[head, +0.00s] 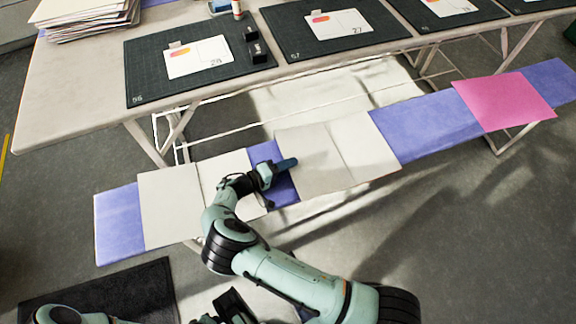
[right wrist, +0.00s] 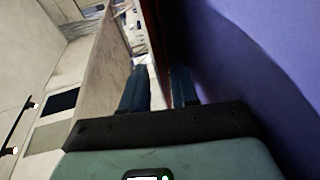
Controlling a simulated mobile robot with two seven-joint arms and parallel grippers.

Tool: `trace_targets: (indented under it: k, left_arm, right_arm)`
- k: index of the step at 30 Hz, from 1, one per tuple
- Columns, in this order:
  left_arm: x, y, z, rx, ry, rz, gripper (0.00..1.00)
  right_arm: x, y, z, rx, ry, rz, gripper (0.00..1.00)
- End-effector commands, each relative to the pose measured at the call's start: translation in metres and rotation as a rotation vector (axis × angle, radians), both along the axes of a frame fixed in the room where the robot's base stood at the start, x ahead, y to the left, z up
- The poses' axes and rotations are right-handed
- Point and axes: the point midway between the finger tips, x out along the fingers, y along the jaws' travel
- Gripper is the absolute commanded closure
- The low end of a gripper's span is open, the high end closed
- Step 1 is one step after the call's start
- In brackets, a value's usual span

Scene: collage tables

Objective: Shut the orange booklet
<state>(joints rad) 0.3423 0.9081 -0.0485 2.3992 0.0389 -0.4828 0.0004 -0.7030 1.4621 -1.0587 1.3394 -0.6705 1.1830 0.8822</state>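Two booklets lie open with blank pale pages up on the purple bench. One is left of my right gripper (head: 285,164), the left open booklet (head: 170,200); the other, the right open booklet (head: 335,155), is beside and beyond the fingertips. No orange cover shows, so I cannot tell which is the orange one. The right gripper is low over the purple gap between them. In the right wrist view its fingers (right wrist: 159,90) stand apart, with a pale panel and a dark reddish strip ahead. A dark part low in the head view may be my left gripper; its fingers are unclear.
The purple bench (head: 425,128) runs across the view, with a shut pink booklet (head: 505,101) at its right. Behind stands a pale table (head: 75,90) with dark cutting mats (head: 140,85), cards and a paper stack (head: 85,15). A dark floor mat (head: 115,295) lies at lower left.

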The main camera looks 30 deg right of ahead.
Motion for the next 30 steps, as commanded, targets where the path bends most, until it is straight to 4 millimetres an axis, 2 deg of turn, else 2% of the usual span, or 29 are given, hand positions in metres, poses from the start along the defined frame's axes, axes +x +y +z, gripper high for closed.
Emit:
trace_targets:
  k: [3,6,30]
  left_arm:
    - [-0.0001,0.0000,0.0001,0.000,0.000,0.000,0.57]
    - [0.0000,-0.0001,0.0001,0.000,0.000,0.000,0.57]
    - [0.0004,-0.0001,0.0001,0.000,-0.001,-0.001,0.57]
  right_arm:
    - [0.0000,0.0001,0.0001,0.000,0.000,0.000,0.71]
    - [0.0000,0.0002,0.0000,0.000,0.000,0.000,1.00]
    - [0.0001,0.0006,0.0000,0.000,0.001,0.000,1.00]
